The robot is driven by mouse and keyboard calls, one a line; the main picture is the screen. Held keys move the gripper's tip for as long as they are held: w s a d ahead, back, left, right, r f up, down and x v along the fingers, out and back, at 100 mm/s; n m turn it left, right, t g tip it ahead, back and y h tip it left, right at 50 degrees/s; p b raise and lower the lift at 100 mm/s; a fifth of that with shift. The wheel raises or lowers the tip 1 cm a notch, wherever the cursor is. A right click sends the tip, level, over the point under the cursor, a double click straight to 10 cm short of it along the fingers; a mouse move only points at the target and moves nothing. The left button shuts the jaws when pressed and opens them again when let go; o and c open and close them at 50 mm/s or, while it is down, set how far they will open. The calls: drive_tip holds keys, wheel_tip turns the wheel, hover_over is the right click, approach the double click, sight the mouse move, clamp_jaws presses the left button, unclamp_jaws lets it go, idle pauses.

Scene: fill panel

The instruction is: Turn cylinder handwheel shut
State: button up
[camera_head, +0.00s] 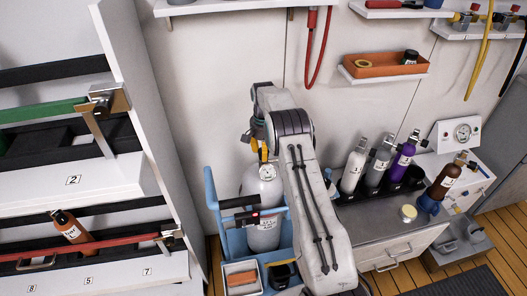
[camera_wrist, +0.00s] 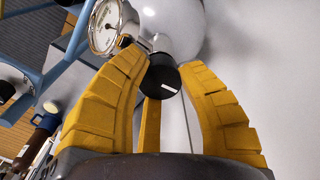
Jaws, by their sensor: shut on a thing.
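The grey cylinder (camera_head: 264,230) stands upright in a blue cart, with a round gauge (camera_head: 267,171) near its top. In the wrist view the cylinder (camera_wrist: 200,22) is a pale rounded shape, with the gauge (camera_wrist: 105,27) at upper left. The black handwheel (camera_wrist: 165,76) with a white mark sits between the yellow fingers of my gripper (camera_wrist: 161,68). My gripper is shut on this handwheel. In the head view my gripper (camera_head: 263,153) is above the cylinder's top, and my arm and wrist hide most of the handwheel.
The blue cart (camera_head: 211,190) also holds a small box (camera_head: 241,279) at its front. A rack (camera_head: 150,170) stands to the left. To the right, a bench (camera_head: 380,238) carries several small cylinders. A red hose (camera_head: 326,55) hangs on the wall behind.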

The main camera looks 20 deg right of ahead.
drive_tip(key=shift+s+f+m, duration=0.1)
drive_tip(key=shift+f+m, duration=0.05)
drive_tip(key=shift+m, duration=0.55)
drive_tip(key=o, duration=1.2)
drive_tip(key=shift+r, duration=0.2)
wheel_tip(320, 180, up, 12)
drive_tip(key=shift+f, duration=0.15)
idle(0.3)
